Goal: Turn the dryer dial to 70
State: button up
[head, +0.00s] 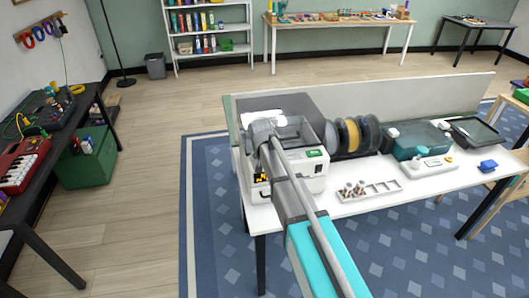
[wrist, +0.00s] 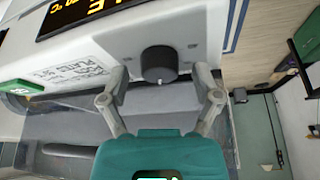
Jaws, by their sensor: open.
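The dryer (head: 312,171) is a white box with a smoky clear lid, at the left end of the white table. In the wrist view its white front (wrist: 120,55) carries a dark display with orange letters, partly cut off, and a printed label. The round black dial (wrist: 159,62) sticks out of this front, with a small pale mark at its lower edge. My gripper (wrist: 158,76) is open, its two grey fingers on either side of the dial, with gaps visible. I cannot read the dial's setting. In the head view my arm hides the dial.
Right of the dryer stand dark spools (head: 355,135), a teal bin (head: 424,141) and a white tray (head: 385,189) with small parts. A green button panel (wrist: 22,88) is on the dryer. Floor left of the table is clear.

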jog(key=shift+n, duration=0.4)
jog(key=shift+d+n+g+y, duration=0.15)
jog(key=shift+n+y, duration=0.45)
jog(key=shift+n, duration=0.75)
jog(key=shift+a+n+g+y, duration=0.15)
jog(key=shift+n+y, duration=0.45)
jog(key=shift+n, duration=0.75)
jog(key=shift+w+d+n+g+y, duration=0.1)
jog(key=shift+n+g+y, duration=0.3)
jog(key=shift+n, duration=1)
jog(key=shift+d+n+g+y, duration=0.1)
jog(key=shift+n+g+y, duration=0.25)
jog(key=shift+n, duration=1.05)
jog(key=p+v, duration=1.2)
jog(key=v, duration=0.1)
jog(key=shift+r+p, duration=0.4)
jog(key=s+d+f+m+h+b, duration=0.1)
jog(key=s+d+f+m+b, duration=0.1)
jog(key=s+d, duration=0.4)
jog(key=s+d+f+m+g+h+b, duration=0.1)
jog(key=s+d+f+m+b, duration=0.1)
jog(key=s+d+m, duration=0.4)
jog(key=s+d+f+m+g+h+b, duration=0.1)
jog(key=s+d+f+m+h+b, duration=0.1)
jog(key=s+d, duration=0.4)
jog(key=s+f+m+b, duration=0.1)
jog(key=s+f+m, duration=0.1)
jog(key=s, duration=0.3)
jog(key=shift+s+f, duration=0.25)
jog(key=shift+f, duration=0.05)
